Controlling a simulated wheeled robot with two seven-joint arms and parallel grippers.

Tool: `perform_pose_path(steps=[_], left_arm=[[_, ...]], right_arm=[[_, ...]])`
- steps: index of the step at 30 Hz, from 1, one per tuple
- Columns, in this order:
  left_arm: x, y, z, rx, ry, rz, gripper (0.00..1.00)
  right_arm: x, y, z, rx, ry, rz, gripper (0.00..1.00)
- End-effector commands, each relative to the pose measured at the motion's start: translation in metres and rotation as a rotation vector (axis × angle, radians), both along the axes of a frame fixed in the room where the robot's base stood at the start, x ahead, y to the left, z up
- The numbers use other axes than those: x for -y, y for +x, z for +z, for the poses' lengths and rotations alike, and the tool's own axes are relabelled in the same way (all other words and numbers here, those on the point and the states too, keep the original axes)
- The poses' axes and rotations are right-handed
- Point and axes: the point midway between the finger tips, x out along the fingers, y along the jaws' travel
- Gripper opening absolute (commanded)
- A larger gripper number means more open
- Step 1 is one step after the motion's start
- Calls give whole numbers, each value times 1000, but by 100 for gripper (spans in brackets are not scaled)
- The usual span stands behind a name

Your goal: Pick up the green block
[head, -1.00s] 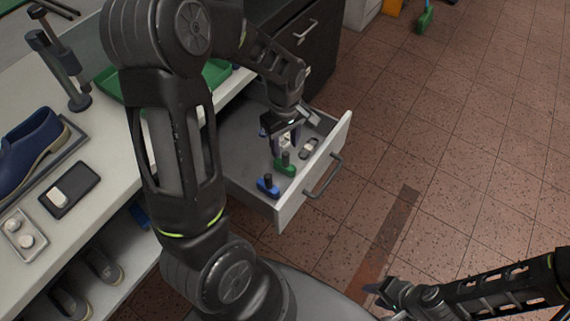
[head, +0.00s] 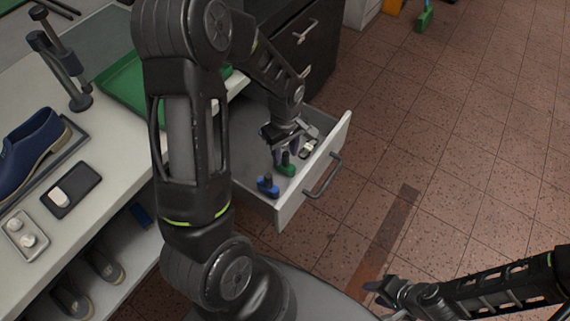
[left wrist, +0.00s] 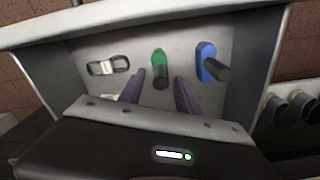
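The green block (head: 286,167) with a dark knob lies in the open drawer (head: 245,190). In the left wrist view the green block (left wrist: 159,66) sits just beyond the fingertips, between their lines. My left gripper (head: 285,146) is over the drawer, close to the green block. In the left wrist view its two fingers (left wrist: 158,85) are apart with nothing between them. My right gripper (head: 375,288) is low at the right over the floor, away from the drawer; its finger gap is not clear.
A blue block (head: 268,186) with a dark knob lies beside the green one, nearer the drawer's front corner. A grey and white buckle-like item (head: 308,147) lies on the other side. The drawer walls stand close around. A bench (head: 110,165) with a blue shoe (head: 28,150) is at left.

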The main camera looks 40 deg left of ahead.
Motion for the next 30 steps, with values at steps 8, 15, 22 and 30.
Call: perform_pose_path(steps=[8, 15, 22, 30], left_arm=[[0, 0, 0, 0, 0, 0, 16], [0, 0, 0, 0, 0, 0, 0], [0, 0, 0, 0, 0, 0, 0], [0, 0, 0, 0, 0, 0, 0]], right_arm=[[0, 0, 0, 0, 0, 0, 38], [0, 0, 0, 0, 0, 0, 38], [0, 0, 0, 0, 0, 0, 38], [0, 0, 0, 0, 0, 0, 38]])
